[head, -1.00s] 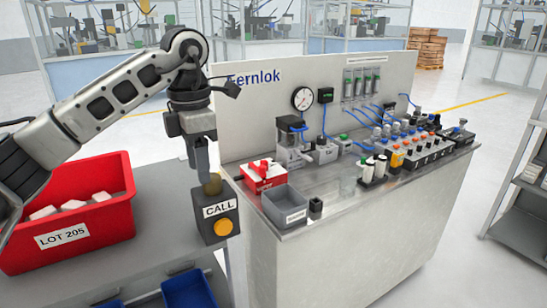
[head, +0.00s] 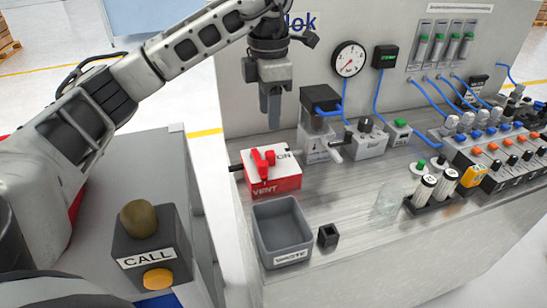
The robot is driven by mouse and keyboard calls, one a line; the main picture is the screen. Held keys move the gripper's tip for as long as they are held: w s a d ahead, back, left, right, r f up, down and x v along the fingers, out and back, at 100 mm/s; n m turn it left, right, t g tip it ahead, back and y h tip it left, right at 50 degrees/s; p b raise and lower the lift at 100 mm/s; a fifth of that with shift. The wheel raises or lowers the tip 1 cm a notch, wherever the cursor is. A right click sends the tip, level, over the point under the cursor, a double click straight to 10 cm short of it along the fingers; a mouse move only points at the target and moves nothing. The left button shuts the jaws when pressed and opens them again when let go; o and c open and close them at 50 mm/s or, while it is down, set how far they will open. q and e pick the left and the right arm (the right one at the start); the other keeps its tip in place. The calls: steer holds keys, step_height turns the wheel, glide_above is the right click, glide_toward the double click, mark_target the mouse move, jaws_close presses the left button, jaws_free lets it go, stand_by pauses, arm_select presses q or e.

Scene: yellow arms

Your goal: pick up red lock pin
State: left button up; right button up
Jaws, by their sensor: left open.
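A red part (head: 264,160) stands on top of a white and red box (head: 274,184) marked VENT and ON, on the bench. It looks like a lever or pin, but I cannot tell a separate lock pin apart from it. My left gripper (head: 270,122) points down above and just behind the box, apart from the red part. Nothing shows held in it, and its fingers overlap from this angle. My right gripper is out of view.
A grey waste bin (head: 290,258) and a small black block (head: 327,236) are in front of the box. A pump-like unit (head: 318,140) stands to its right. A CALL button box (head: 152,250) is at lower left. Free bench top lies right of the black block.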

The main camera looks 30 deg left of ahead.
arm_select(q)
glide_above(271, 152)
steer(key=f, duration=0.4)
steer(key=shift+s+f, duration=0.15)
steer(key=shift+s, duration=0.25)
steer(key=shift+w+f, duration=0.1)
steer(key=shift+f, duration=0.35)
steer(key=f, duration=0.2)
steer(key=f+p, duration=0.1)
steer(key=f, duration=0.1)
steer(key=shift+w+a+f+p, duration=0.1)
steer(key=shift+w+f+p, duration=0.1)
steer(key=shift+p, duration=0.1)
steer(key=shift+f, duration=0.25)
jaws_close()
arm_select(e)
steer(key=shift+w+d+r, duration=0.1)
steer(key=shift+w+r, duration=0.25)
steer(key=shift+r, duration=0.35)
